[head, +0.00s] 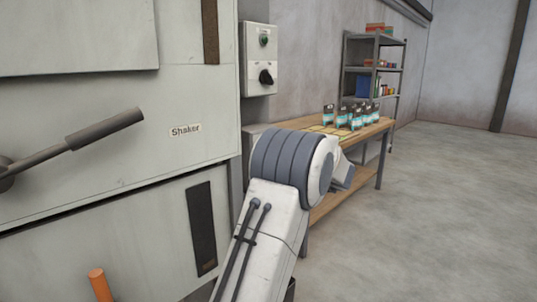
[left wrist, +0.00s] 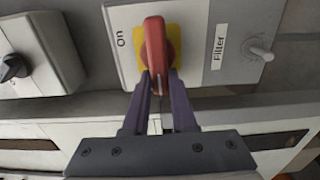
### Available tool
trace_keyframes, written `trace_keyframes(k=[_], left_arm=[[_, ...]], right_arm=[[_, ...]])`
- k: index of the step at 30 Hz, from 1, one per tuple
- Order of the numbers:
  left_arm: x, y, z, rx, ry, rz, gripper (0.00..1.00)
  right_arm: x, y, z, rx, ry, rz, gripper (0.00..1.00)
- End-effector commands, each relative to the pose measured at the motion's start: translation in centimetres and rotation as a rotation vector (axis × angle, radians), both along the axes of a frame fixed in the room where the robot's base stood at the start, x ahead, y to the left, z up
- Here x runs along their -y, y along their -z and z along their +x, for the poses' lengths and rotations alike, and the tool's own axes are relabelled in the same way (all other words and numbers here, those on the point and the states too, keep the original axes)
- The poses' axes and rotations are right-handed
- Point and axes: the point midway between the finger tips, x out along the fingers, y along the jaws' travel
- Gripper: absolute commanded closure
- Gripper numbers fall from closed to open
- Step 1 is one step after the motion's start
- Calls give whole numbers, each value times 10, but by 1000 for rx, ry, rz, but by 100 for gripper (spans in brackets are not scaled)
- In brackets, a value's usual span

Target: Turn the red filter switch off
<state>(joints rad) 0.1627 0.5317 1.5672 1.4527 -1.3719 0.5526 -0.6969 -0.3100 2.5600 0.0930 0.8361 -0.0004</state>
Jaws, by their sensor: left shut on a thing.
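The red filter switch handle (left wrist: 154,42) shows in the left wrist view on a yellow plate (left wrist: 173,38), mounted on a light grey box (left wrist: 195,28). The handle runs up and down in that picture. My left gripper (left wrist: 158,82) is shut on the handle's lower end, its dark fingers on either side. In the head view the red switch and both grippers cannot be seen; one of my arms fills the lower middle.
A small grey toggle (left wrist: 260,50) sits right of the Filter label. A box with a black knob (head: 266,77) hangs beside the Shaker cabinet (head: 120,165), which has a long lever (head: 100,132). A workbench (head: 335,195) with several bags stands behind my arm. Floor at right is clear.

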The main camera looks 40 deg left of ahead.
Motion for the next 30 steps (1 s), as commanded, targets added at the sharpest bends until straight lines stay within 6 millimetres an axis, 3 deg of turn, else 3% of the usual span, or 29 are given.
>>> trace_keyframes(k=[1,3,16,30], left_arm=[[1,-2,6,5,20,2,71],[1,-2,6,5,20,2,45],[8,-2,3,3,15,0,45],[91,-1,-3,4,19,1,45]], right_arm=[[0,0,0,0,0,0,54],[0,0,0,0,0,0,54],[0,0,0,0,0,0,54],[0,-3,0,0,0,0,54]])
